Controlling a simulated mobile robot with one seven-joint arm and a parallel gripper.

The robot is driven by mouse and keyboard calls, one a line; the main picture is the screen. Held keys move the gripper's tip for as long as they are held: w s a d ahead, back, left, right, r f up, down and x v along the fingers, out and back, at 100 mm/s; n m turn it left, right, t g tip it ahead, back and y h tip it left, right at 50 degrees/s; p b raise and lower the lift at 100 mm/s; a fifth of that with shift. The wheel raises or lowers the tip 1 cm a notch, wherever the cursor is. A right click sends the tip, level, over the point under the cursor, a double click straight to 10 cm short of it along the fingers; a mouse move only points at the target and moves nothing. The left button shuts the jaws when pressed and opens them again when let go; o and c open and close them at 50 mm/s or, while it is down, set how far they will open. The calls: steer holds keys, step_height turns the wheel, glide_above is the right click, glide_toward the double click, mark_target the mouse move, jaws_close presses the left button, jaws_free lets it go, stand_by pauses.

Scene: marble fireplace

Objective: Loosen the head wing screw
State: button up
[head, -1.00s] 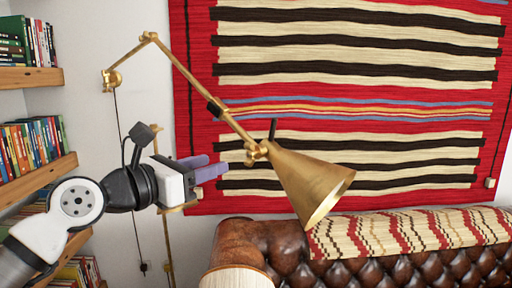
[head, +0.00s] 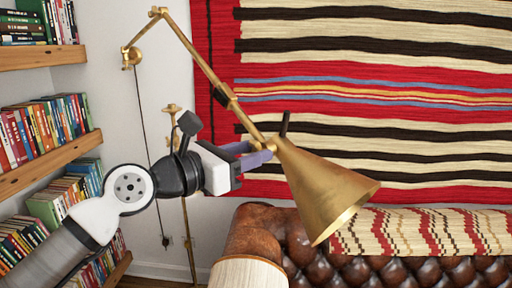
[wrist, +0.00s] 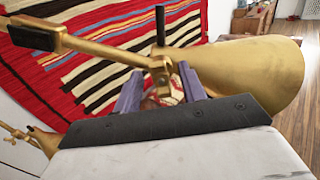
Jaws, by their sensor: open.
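The brass lamp has a cone-shaped head (head: 325,190) hanging from a jointed arm (head: 200,62). The head joint (wrist: 160,70), where the wing screw would sit, shows in the wrist view between my fingers. The wing screw's own shape is too small and partly hidden to make out clearly. A dark upright rod (wrist: 160,25) rises from the joint. My gripper (head: 256,151) is open, with its purple fingers just left of and below the joint in the head view. In the wrist view its fingers (wrist: 160,88) lie either side of the joint; contact cannot be told.
A striped red rug (head: 370,100) hangs on the wall behind the lamp. A brown leather sofa (head: 400,270) stands below, with a patterned throw (head: 430,232). Bookshelves (head: 50,150) are at the left. A brass stand (head: 185,220) is behind my arm.

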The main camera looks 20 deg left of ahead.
steer(key=shift+s, duration=0.1)
jaws_close()
steer(key=shift+f+n+b, duration=0.1)
steer(key=shift+n+b, duration=0.2)
steer(key=shift+b, duration=0.15)
steer(key=n+b, duration=0.2)
steer(key=n, duration=0.2)
steer(key=n+b, duration=0.3)
steer(key=n, duration=0.1)
steer(key=n+b, duration=0.2)
steer(key=n, duration=0.2)
steer(key=shift+a+n+b, duration=0.25)
steer(key=shift+n+b, duration=0.05)
steer(key=shift+b, duration=0.05)
steer(key=n, duration=0.4)
steer(key=shift+f+n, duration=0.1)
steer(key=shift+n, duration=0.2)
steer(key=shift+w, duration=0.2)
